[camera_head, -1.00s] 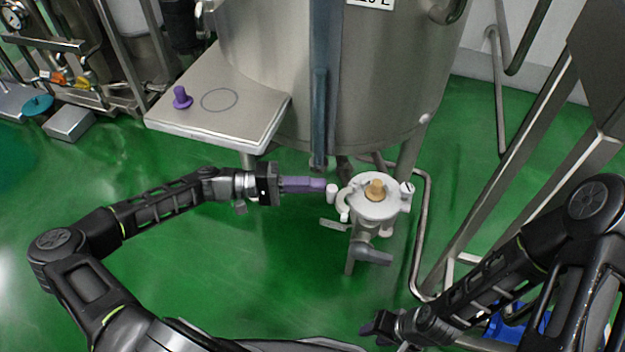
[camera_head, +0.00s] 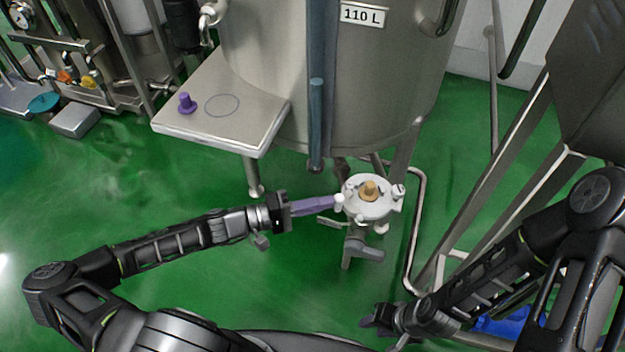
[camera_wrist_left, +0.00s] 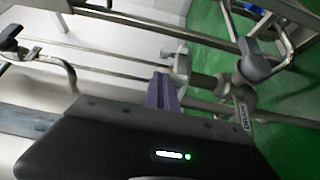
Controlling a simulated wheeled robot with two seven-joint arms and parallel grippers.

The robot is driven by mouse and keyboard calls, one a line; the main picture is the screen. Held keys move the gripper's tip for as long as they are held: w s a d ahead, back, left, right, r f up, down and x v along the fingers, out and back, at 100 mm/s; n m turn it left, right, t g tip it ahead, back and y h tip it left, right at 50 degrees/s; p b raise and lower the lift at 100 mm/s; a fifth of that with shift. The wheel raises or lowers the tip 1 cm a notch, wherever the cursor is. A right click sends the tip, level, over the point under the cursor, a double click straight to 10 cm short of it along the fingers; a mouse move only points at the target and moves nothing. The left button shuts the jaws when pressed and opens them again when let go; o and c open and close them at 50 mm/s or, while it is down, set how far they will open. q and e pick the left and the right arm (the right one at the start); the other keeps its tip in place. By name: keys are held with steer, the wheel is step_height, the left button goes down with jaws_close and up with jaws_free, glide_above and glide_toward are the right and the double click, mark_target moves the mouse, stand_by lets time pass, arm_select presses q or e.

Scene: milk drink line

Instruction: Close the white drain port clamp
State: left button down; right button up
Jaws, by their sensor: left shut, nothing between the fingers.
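The white drain port clamp (camera_head: 353,208) sits around the port under the tank, with a tan plug (camera_head: 369,190) at its centre. A white knob (camera_head: 339,201) sticks out at the clamp's left side, close to the ring. My left gripper (camera_head: 333,203) has purple fingers, shut with nothing between them. Their tips are at the knob and look to touch it. In the left wrist view the purple fingers (camera_wrist_left: 163,92) are beside the white clamp part (camera_wrist_left: 181,66). My right gripper (camera_head: 370,323) is low in the head view, away from the port; its jaw opening is unclear.
The steel tank (camera_head: 340,90) rises behind the port. A steel shelf (camera_head: 225,130) with a purple stopper (camera_head: 187,103) stands at the upper left. A grey valve handle (camera_head: 368,250) is below the clamp. A bent pipe (camera_head: 417,215) and steel frame are at the right.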

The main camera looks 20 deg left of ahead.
mark_target(335, 210)
arm_select(q)
steer(key=d, duration=0.1)
steer(key=s+d+t+p, duration=0.1)
steer(key=d, duration=0.1)
steer(key=shift+d+n+y, duration=0.15)
steer(key=shift+n+y, duration=0.15)
steer(key=shift+n, duration=0.1)
steer(key=shift+w+d, duration=0.15)
steer(key=shift+d, duration=1.25)
steer(key=shift+w+d, duration=0.1)
steer(key=shift+d, duration=1.25)
arm_select(e)
steer(key=shift+s+v, duration=0.2)
steer(key=shift+v, duration=0.9)
